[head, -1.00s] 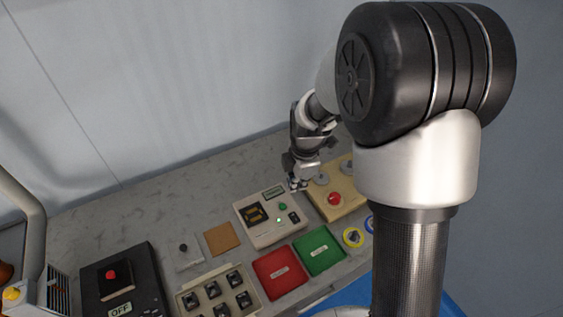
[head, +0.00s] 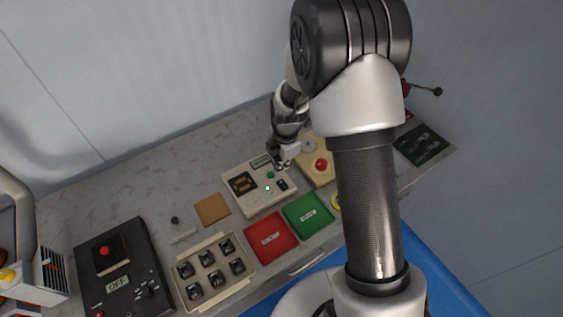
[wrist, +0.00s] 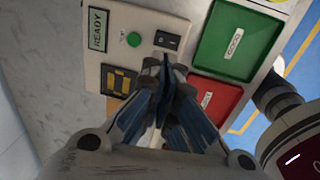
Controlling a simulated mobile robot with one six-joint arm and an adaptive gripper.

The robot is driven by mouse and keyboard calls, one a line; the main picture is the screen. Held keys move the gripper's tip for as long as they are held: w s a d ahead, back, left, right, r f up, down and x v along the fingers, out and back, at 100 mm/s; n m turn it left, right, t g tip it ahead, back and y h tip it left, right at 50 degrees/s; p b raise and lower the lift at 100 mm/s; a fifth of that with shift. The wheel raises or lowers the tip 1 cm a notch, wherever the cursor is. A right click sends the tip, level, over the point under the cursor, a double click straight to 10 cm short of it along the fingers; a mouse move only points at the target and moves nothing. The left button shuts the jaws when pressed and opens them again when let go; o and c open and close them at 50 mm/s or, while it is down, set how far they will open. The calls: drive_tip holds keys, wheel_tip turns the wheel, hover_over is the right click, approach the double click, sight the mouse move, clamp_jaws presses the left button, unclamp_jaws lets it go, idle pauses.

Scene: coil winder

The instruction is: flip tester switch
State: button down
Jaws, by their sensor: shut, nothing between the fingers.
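The tester is a cream box (head: 262,205) on the bench, with a display, a yellow-and-black socket, a green button and a small black rocker switch (head: 282,184). In the wrist view the switch (wrist: 167,41) sits beside the green button (wrist: 134,39), and the display (wrist: 97,30) reads READY. My gripper (head: 281,167) is shut and empty above the tester's back right part. In the wrist view its closed fingertips (wrist: 166,62) are just short of the switch. I cannot tell whether they touch the panel.
A red tray (head: 270,238) and a green tray (head: 308,215) lie in front of the tester. A beige box with a red button (head: 321,164) stands close on its right. A brown pad (head: 212,209) and a tray of several dark parts (head: 222,292) are to the left.

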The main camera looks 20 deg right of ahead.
sight(281, 186)
drive_tip(key=f, duration=0.3)
drive_tip(key=f+b, duration=0.1)
drive_tip(key=f, duration=0.2)
drive_tip(key=w+f, duration=0.1)
drive_tip(key=f, duration=0.2)
drive_tip(key=shift+a+f+b, duration=0.2)
drive_tip(key=shift+f+b, duration=0.1)
drive_tip(key=shift+w+f+b, duration=0.15)
drive_tip(key=shift+f+b, duration=0.25)
drive_tip(key=shift+b, duration=0.3)
drive_tip(key=shift+r, duration=0.1)
drive_tip(key=shift+s+d, duration=0.2)
drive_tip(key=shift+s, duration=0.6)
drive_tip(key=shift+r, duration=0.1)
